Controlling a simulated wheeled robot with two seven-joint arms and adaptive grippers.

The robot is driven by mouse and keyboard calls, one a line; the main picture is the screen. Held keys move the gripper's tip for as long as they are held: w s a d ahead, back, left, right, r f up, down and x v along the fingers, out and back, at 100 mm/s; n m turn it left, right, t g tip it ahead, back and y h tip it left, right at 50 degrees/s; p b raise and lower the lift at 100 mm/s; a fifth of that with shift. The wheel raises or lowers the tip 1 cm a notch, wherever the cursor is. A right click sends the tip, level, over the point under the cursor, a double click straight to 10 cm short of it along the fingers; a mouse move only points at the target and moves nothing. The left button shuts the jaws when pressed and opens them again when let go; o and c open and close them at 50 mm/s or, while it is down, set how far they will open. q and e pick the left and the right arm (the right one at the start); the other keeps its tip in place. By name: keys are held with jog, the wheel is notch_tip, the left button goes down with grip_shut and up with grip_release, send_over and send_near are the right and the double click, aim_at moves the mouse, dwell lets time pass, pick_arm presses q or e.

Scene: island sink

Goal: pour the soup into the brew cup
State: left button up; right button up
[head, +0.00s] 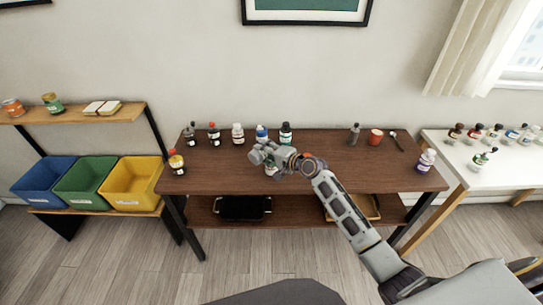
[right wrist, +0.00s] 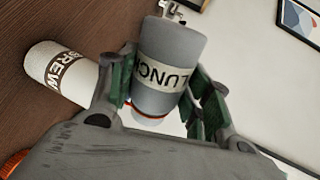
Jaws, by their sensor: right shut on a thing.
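My right gripper (head: 268,154) is over the middle of the brown table, and its fingers show in the right wrist view (right wrist: 160,88). It is shut on a grey container with a "LUNCH" label (right wrist: 168,62), tilted in the picture. The soup inside is not visible. The white brew cup with a brown "BREW" band (right wrist: 55,72) is beside the gripper in the right wrist view, apart from the container. In the head view a white piece, probably the brew cup (head: 270,171), shows just below the gripper, mostly hidden. My left gripper is not in view.
A red cup (head: 376,137) and a grey bottle (head: 354,133) are at right. A white-and-purple bottle (head: 426,160) is near the right edge.

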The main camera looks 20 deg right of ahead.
jog(key=shift+d+f+m, duration=0.1)
jog(key=shift+m, duration=0.2)
dwell(1.2)
jog(key=shift+w+d+r+m+g+y+p, duration=0.2)
jog(key=shift+r+m+p, duration=0.1)
jog(key=shift+m+p, duration=0.2)
jog(key=shift+w+d+r+m+g+y+p, duration=0.1)
jog(key=shift+r+m+y+p, duration=0.15)
jog(key=shift+m+p, duration=0.25)
dwell(1.0)
jog(key=shift+s+a, duration=0.1)
jog(key=shift+s+a+f+n+h+b, duration=0.1)
jog(key=shift+a+f+n+h+b, duration=0.05)
jog(key=shift+f+n+b, duration=0.35)
jog(key=shift+s+a+f+n+h+b, duration=0.1)
jog(key=shift+f+n+b, duration=0.25)
jog(key=shift+b, duration=0.2)
jog(key=shift+a+r+n+h, duration=0.1)
jog(key=shift+r+n+h, duration=0.2)
jog(key=shift+r+n, duration=0.4)
jog(key=shift+f, duration=0.1)
jog(key=shift+f, duration=0.1)
